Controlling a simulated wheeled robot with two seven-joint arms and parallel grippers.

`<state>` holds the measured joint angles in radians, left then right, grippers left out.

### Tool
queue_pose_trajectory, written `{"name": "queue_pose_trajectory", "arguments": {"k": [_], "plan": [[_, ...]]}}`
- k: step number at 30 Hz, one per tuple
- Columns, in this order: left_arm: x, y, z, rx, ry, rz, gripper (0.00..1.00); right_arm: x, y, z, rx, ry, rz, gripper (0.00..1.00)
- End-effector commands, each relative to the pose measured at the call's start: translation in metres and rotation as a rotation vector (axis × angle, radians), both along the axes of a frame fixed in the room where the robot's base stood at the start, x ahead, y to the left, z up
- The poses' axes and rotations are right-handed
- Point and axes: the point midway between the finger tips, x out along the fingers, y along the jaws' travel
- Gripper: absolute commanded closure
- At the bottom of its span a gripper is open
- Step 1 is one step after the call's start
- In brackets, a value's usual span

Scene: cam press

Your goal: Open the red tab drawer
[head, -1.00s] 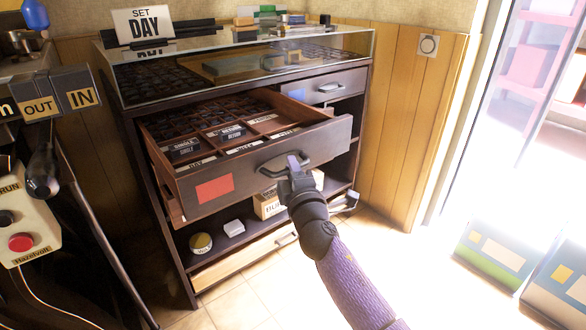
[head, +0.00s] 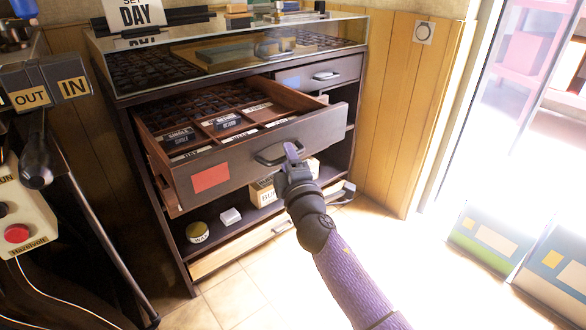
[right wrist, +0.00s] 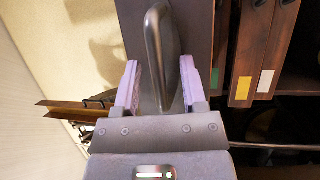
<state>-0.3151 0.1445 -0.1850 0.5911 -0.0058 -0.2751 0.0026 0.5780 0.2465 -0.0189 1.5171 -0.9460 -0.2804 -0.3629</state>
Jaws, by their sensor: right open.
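The red tab drawer (head: 325,132) stands pulled out of the dark cabinet, with a red tab (head: 211,177) on the left of its front. Several compartments with dark type and labelled blocks show inside it. Its metal handle (head: 268,160) is on the front, right of the tab. My right gripper (head: 292,150) is at this handle. In the right wrist view the handle (right wrist: 158,45) stands between the two open fingers of my right gripper (right wrist: 160,85), with a gap to the left finger; contact with the right finger is unclear. My left gripper is not in view.
The cabinet has a glass top (head: 225,50) and a closed drawer with a blue tab (head: 320,73). Lower shelves hold a round tin (head: 197,232) and a box. A press with IN and OUT signs (head: 74,88) stands at left. Tiled floor (head: 255,285) is clear in front.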

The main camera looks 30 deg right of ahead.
Motion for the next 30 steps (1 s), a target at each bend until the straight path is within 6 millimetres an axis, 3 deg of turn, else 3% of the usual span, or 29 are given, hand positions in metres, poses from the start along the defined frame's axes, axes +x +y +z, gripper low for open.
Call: {"name": "queue_pose_trajectory", "arguments": {"k": [9,12,30], "plan": [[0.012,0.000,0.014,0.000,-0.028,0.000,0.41,-0.068,0.018,-0.010,0.004,0.001,-0.001,0.46],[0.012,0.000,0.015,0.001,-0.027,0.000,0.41,-0.080,0.021,-0.013,0.004,0.001,0.000,0.46],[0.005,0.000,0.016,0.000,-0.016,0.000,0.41,-0.085,0.022,-0.014,0.001,0.001,-0.001,0.46]]}}
